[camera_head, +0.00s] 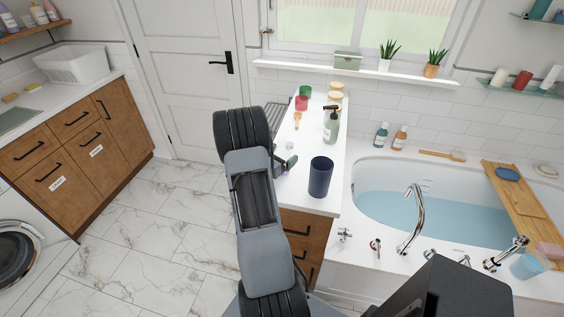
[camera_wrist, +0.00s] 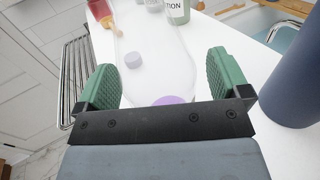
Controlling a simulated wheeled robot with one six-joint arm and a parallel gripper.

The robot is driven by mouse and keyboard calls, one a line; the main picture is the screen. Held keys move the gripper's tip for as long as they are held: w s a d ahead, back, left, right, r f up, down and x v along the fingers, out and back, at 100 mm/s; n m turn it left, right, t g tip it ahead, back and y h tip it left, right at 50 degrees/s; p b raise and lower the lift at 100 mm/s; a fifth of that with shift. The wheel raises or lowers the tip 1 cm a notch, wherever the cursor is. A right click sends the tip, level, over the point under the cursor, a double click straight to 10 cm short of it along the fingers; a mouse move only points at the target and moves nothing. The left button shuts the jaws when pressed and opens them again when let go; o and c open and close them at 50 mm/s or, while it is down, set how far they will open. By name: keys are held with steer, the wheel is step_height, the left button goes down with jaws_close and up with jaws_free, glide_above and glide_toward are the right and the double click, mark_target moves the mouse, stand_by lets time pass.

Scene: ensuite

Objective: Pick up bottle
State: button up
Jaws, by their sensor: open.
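A green pump bottle (camera_head: 331,125) with a black top stands upright on the white counter. Its lower part with a printed label shows at the top of the wrist view (camera_wrist: 178,12). My gripper (camera_head: 286,163) is low over the counter's left side, nearer than the pump bottle and apart from it. In the wrist view my gripper (camera_wrist: 165,82) has its green fingers wide apart. A faint clear outline, perhaps a transparent container, shows between and beyond them. A purple round piece (camera_wrist: 173,100) is partly hidden by the gripper's black bar. A teal bottle (camera_head: 381,135) and an amber bottle (camera_head: 399,139) stand on the tub ledge.
A dark blue cup (camera_head: 320,177) stands right of my gripper, close to the right finger (camera_wrist: 297,75). A small pale round item (camera_wrist: 133,60) lies ahead. A metal rack (camera_wrist: 76,75) is at the left. The bathtub lies right.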

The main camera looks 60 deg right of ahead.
steer(key=shift+c, duration=0.2)
steer(key=c, duration=1)
steer(key=shift+r, duration=0.2)
